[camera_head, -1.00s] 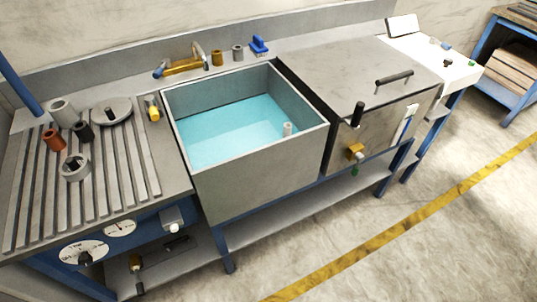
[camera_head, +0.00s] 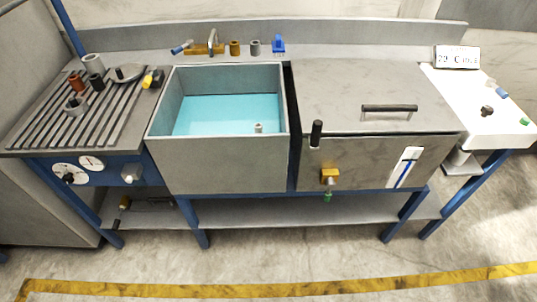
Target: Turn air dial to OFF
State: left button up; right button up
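A blue panel sits under the front edge of the slatted bench at the left of the head view. On it is a round white dial (camera_head: 68,174) with a black knob, which I take to be the air dial; its lettering is too small to read, so its setting cannot be told. A white round gauge (camera_head: 91,163) with a thin needle is just right of it. A grey box with a white knob (camera_head: 130,176) is farther right on the panel. Neither of my grippers shows in this view.
A water-filled sink (camera_head: 220,165) stands right of the slatted bench (camera_head: 105,140), then a lidded steel tank (camera_head: 380,90) with a handle. A white side table (camera_head: 480,120) with a display is at the far right. The floor in front is clear, with a yellow line (camera_head: 270,290).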

aim_at(68, 179)
jog(key=l+u, duration=0.1)
jog(key=u, duration=1.55)
jog(key=i+j+z, duration=0.2)
jog(key=i+l, duration=0.05)
jog(key=i, duration=0.05)
